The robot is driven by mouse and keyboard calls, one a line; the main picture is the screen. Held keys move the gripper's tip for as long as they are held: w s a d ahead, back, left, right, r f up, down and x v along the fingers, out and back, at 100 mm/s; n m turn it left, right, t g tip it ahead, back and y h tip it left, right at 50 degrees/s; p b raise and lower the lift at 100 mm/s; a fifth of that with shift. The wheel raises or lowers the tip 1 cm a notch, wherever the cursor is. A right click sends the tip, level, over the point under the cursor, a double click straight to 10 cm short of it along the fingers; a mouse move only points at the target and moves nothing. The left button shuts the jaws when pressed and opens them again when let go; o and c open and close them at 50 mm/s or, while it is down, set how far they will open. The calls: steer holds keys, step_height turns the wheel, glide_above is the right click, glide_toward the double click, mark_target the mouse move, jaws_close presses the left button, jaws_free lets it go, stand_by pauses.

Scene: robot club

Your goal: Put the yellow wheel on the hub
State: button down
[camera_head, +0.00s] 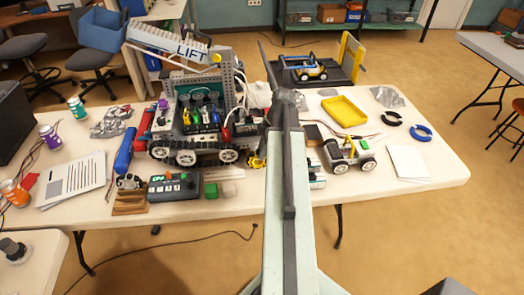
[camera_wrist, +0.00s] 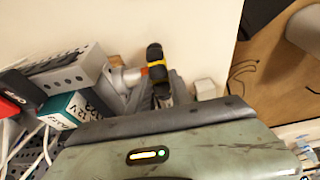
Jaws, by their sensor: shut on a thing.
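The yellow wheel (camera_wrist: 157,71) shows edge-on in the wrist view, with a black tyre and yellow parts. My gripper (camera_wrist: 160,90) is shut on it, its grey fingers reaching up from behind my wrist housing. A pale cylinder with an orange end (camera_wrist: 134,74) lies just left of the wheel; it may be the hub, but I cannot tell whether they touch. In the head view, the yellow wheel (camera_head: 256,163) shows at the right end of the large tracked robot, just left of my arm. My fingers are mostly hidden there.
The large LIFT robot (camera_head: 205,105) stands left of my arm. A small wheeled car (camera_head: 350,153) and a yellow tray (camera_head: 344,111) are on the right. White tabletop is free at the right front.

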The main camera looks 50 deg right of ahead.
mark_target(257, 146)
steer(key=shift+w+d, duration=1.15)
steer(key=shift+w, duration=0.25)
stand_by(0.9)
steer(key=shift+w+d+r, duration=0.2)
steer(key=shift+w+d, duration=0.45)
steer(key=shift+w, duration=0.15)
stand_by(0.6)
steer(key=c, duration=1.1)
jaws_free()
steer(key=shift+r+p, duration=1.05)
steer(key=shift+p, duration=0.1)
steer(key=shift+w+d, duration=0.1)
steer(key=shift+w, duration=0.05)
steer(key=shift+p+v, duration=0.75)
steer(key=shift+p, duration=0.05)
steer(key=r+p, duration=0.3)
steer(key=shift+a, duration=0.3)
steer(key=shift+a, duration=0.1)
